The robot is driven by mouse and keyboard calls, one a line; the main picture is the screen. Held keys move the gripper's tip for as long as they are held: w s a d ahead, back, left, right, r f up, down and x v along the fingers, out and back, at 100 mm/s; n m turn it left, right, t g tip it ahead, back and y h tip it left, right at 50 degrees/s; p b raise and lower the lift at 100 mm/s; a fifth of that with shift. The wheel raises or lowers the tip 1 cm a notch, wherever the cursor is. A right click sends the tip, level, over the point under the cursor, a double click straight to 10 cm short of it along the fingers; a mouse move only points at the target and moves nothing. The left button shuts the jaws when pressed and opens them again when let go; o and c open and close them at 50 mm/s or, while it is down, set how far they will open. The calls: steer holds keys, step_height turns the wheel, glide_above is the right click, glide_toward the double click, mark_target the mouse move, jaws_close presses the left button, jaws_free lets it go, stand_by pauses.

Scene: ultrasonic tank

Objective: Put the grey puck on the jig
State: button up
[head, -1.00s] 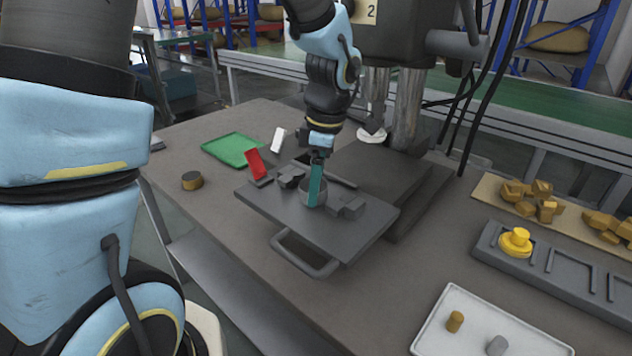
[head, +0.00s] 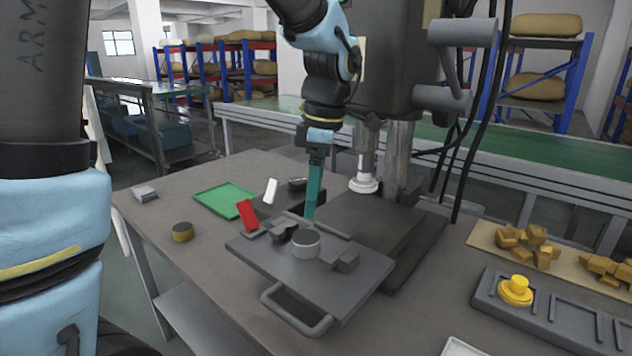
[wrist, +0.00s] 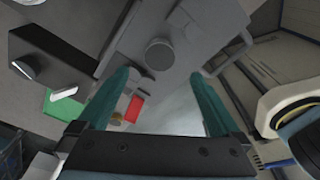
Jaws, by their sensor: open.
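The grey puck (head: 305,243) lies flat on the grey jig (head: 345,283), a plate with a loop handle at its front. It sits between the dark block on its left and the grey block on its right, apparently touching or very close to them. In the wrist view the puck (wrist: 160,54) shows round and ahead of the fingertips. My gripper (head: 310,214) has teal fingers and is raised above and behind the puck in the head view. In the wrist view my gripper (wrist: 161,74) is open with nothing between the fingers.
The press column with its white-padded spindle (head: 363,184) stands just right of my gripper. A red tab (head: 247,215) and white tab (head: 270,191) stand up left of it. A green tray (head: 225,200) and a brown puck (head: 182,232) lie left.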

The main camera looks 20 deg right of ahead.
steer(key=a+f+m, duration=0.3)
steer(key=a+m, duration=0.1)
steer(key=a, duration=0.4)
steer(key=w+a+f+m+h, duration=0.1)
steer(key=a+f+m, duration=0.2)
steer(key=a, duration=0.6)
steer(key=a+f+m+t, duration=0.1)
steer(key=a+f+m, duration=0.2)
steer(key=a+m, duration=0.3)
steer(key=a, duration=0.3)
steer(key=shift+w+a+f+m, duration=0.15)
steer(key=shift+w+f+m, duration=0.05)
steer(key=shift+w+m, duration=0.2)
